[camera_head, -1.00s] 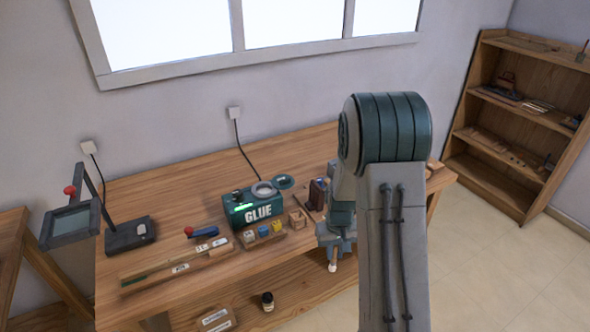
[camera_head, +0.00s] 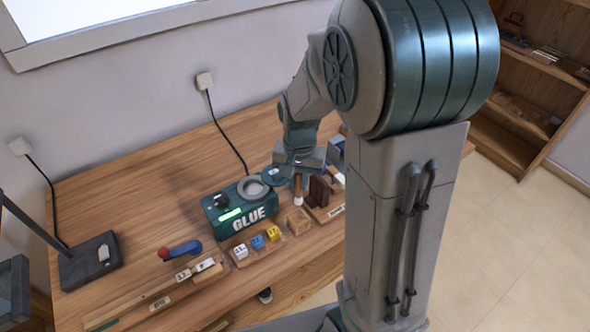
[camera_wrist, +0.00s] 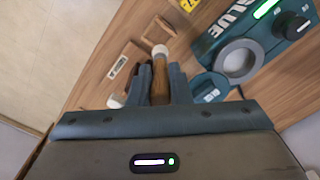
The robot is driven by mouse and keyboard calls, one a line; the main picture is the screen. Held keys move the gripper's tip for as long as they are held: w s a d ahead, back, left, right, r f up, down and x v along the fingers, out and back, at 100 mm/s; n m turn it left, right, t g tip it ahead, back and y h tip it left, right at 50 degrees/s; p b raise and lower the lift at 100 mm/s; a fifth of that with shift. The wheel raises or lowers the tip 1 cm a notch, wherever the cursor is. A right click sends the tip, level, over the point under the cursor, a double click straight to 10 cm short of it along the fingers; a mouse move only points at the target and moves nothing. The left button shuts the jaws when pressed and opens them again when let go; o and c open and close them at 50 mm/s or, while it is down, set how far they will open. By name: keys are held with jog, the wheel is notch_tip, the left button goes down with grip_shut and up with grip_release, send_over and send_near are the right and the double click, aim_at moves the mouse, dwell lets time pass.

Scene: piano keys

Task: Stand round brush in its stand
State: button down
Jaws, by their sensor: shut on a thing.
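My gripper (camera_head: 299,172) is shut on the round brush (camera_head: 298,186), which has a brown wooden handle and a white round end pointing down. In the wrist view the brush (camera_wrist: 160,80) is between my two fingers (camera_wrist: 160,90), its white end away from the palm. A small square wooden holder (camera_head: 299,221), which looks like the stand, is on the bench just in front of the brush. It also shows in the wrist view (camera_wrist: 159,28), beyond the white end. The brush appears apart from it. My fingers hide part of the handle.
The green glue pot (camera_head: 238,212) stands left of the brush, with a round lid (camera_head: 275,176) beside it. A tray of small coloured blocks (camera_head: 258,245) lies in front of the pot. A dark brown block (camera_head: 319,191) stands to the right. The bench's back left (camera_head: 130,190) is clear.

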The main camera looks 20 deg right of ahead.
aim_at(299, 194)
jog(key=shift+s+f+b, duration=0.15)
jog(key=shift+f+b, duration=0.2)
jog(key=shift+f, duration=0.1)
jog(key=shift+f+b, duration=1.45)
jog(key=shift+f, duration=0.5)
jog(key=shift+f+b, duration=2.35)
jog(key=shift+f, duration=0.65)
dwell(1.4)
dwell(0.4)
jog(key=c, duration=0.9)
grip_release()
jog(key=shift+o, duration=0.2)
